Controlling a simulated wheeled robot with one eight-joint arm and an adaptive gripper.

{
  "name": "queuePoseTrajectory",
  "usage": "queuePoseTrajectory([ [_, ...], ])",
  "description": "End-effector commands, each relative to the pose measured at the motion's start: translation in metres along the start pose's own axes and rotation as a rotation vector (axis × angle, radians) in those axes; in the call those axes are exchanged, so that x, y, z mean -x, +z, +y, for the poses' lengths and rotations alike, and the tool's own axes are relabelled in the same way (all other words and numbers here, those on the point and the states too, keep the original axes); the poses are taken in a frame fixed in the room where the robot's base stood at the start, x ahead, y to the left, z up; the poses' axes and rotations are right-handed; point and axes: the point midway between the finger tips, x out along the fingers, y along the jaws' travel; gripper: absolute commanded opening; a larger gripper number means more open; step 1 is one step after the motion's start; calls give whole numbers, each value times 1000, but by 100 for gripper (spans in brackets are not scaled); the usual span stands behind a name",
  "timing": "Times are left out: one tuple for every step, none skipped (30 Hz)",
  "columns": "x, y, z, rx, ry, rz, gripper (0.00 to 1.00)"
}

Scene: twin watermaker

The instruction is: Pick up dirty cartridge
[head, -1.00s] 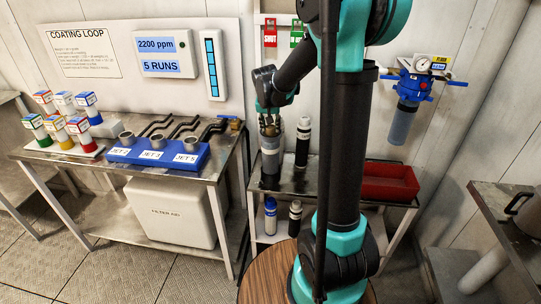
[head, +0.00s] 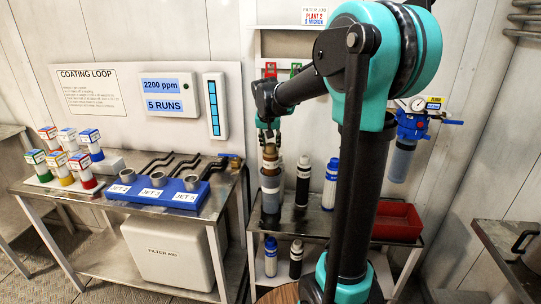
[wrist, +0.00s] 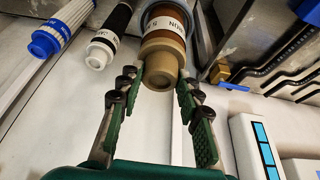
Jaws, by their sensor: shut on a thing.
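The dirty cartridge (head: 270,157) is brown with a tan end cap and a white label. It stands upright with its upper part above the rim of a grey cylinder (head: 270,190) on the steel table; its lower end is hidden inside or behind that cylinder. My gripper (head: 268,135) is at the cartridge's top end, shut on it. In the wrist view the fingers (wrist: 160,92) lie on both sides of the tan cap of the cartridge (wrist: 168,45).
A black cartridge (head: 303,180) and a blue-and-white cartridge (head: 330,185) stand right of the cylinder. A red tray (head: 397,222) is farther right. The blue jet block (head: 157,192) is on the left table. Two more cartridges stand on the lower shelf.

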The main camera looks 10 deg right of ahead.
Motion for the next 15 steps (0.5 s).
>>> queuePoseTrajectory([
  [9, -4, 0, 0, 0, 0, 9],
  [13, -5, 0, 0, 0, 0, 9],
  [20, -8, 0, 0, 0, 0, 9],
  [24, -10, 0, 0, 0, 0, 9],
  [29, -12, 0, 0, 0, 0, 9],
  [35, -14, 0, 0, 0, 0, 9],
  [40, -16, 0, 0, 0, 0, 9],
  [45, -18, 0, 0, 0, 0, 9],
  [51, -21, 0, 0, 0, 0, 9],
  [56, -23, 0, 0, 0, 0, 9],
  [61, -25, 0, 0, 0, 0, 9],
  [67, -28, 0, 0, 0, 0, 9],
  [72, -30, 0, 0, 0, 0, 9],
  [76, -32, 0, 0, 0, 0, 9],
  [83, -34, 0, 0, 0, 0, 9],
])
